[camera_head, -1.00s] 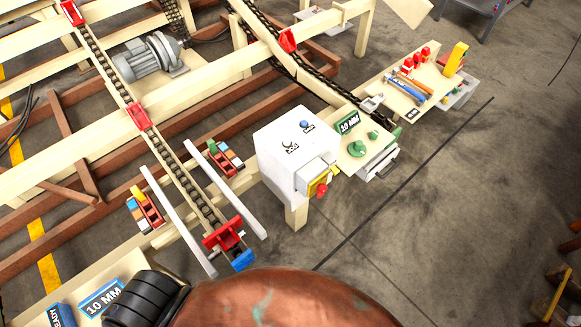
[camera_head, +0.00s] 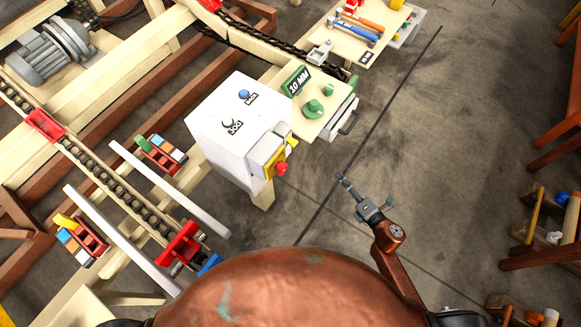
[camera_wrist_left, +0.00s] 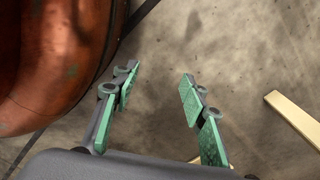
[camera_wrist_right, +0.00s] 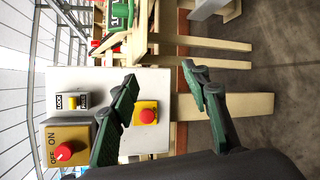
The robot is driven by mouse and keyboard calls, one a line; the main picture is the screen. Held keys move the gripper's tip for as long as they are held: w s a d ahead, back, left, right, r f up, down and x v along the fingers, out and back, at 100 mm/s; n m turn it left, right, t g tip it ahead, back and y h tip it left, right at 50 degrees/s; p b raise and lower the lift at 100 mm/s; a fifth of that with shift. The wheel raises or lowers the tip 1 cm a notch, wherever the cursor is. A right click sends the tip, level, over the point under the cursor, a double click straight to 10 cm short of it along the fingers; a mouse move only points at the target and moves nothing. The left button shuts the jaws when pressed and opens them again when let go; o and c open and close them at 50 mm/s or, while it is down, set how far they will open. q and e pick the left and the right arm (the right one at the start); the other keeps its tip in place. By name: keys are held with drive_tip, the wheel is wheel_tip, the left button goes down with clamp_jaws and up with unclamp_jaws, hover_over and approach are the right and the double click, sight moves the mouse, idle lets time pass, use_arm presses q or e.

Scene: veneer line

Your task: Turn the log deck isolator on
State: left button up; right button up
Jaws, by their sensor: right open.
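The white cabinet (camera_head: 235,125) stands at the end of the timber frame. The right wrist view shows its face sideways, with a red rotary knob (camera_wrist_right: 65,152) on a brass-coloured plate marked ON and OFF. I cannot tell clearly which mark the knob points to. A red push button (camera_wrist_right: 147,115) sits on a yellow plate on the same face. My right gripper (camera_head: 342,178) is open and empty, to the right of the cabinet and apart from it; its fingers frame the button side in the right wrist view (camera_wrist_right: 160,78). My left gripper (camera_wrist_left: 158,84) is open and empty above the floor.
A shelf with a 10 MM sign (camera_head: 297,81) and green knobs adjoins the cabinet. A chain conveyor (camera_head: 110,182) with white rails lies left. Wooden racks (camera_head: 550,225) stand far right. The concrete floor between them is clear.

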drive_tip(key=s+a+r+n+g+y+b, duration=0.1)
drive_tip(key=s+a+r+n+y+b, duration=0.3)
drive_tip(key=a+r+n, duration=0.55)
drive_tip(key=n+g+y, duration=0.2)
drive_tip(key=n+y, duration=0.1)
drive_tip(key=n, duration=0.4)
approach(285, 169)
drive_tip(key=w+a+f, duration=0.1)
drive_tip(key=x, duration=0.7)
drive_tip(key=shift+r+p, duration=0.3)
drive_tip(key=shift+w+a+f, duration=0.1)
drive_tip(key=shift+w+a, duration=0.2)
drive_tip(key=shift+a, duration=0.15)
use_arm(q)
drive_tip(key=f, duration=0.2)
drive_tip(key=shift+w+d+f, duration=0.15)
drive_tip(key=shift+w+f, duration=0.05)
drive_tip(key=shift+f, duration=0.1)
use_arm(e)
drive_tip(key=shift+c, duration=0.5)
drive_tip(key=c, duration=1.1)
drive_tip(key=shift+o, duration=0.2)
